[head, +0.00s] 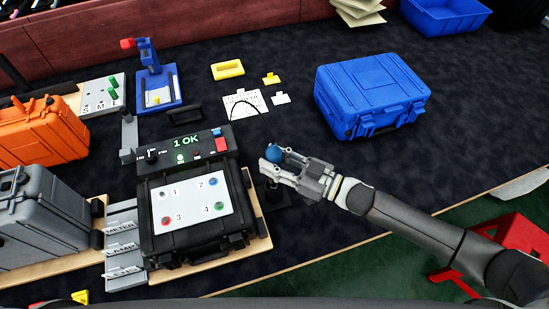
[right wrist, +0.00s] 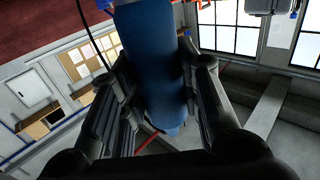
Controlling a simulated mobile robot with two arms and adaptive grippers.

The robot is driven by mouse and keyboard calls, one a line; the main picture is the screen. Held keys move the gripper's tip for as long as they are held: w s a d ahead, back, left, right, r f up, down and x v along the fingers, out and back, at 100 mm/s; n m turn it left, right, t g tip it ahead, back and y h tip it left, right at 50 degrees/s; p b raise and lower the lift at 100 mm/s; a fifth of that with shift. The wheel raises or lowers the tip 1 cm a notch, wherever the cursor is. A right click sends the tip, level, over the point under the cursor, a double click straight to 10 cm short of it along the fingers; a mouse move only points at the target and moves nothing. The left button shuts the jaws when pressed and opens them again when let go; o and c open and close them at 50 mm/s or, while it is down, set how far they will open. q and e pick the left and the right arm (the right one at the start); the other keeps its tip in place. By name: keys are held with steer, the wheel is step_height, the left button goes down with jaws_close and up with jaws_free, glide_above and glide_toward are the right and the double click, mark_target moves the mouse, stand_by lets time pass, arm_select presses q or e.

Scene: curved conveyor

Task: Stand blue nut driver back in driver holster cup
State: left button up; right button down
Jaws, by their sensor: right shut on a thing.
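The blue nut driver (head: 273,152) is in my right gripper (head: 272,170), right of the black test case. Its rounded blue handle end shows above the fingers. In the right wrist view the long blue handle (right wrist: 150,62) lies between the two dark fingers (right wrist: 158,95), which are shut on it. A dark, small-based stand (head: 271,197) shows directly below the gripper, and it looks like the driver holster cup. The driver's lower end and the cup opening are hidden or too dark to tell whether they touch. My left gripper is not in view.
The black test case (head: 190,245) with a "1 OK" display stands close left of the cup. A blue case (head: 370,92) stands behind right. Grey and orange cases (head: 40,135) are at left. Dark mat is clear between the cup and the blue case.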

steer(key=shift+f+b, duration=1.1)
steer(key=shift+f, duration=0.6)
steer(key=shift+c, duration=1.7)
jaws_free()
steer(key=o, duration=0.3)
steer(key=shift+o, duration=0.2)
steer(key=shift+f, duration=0.15)
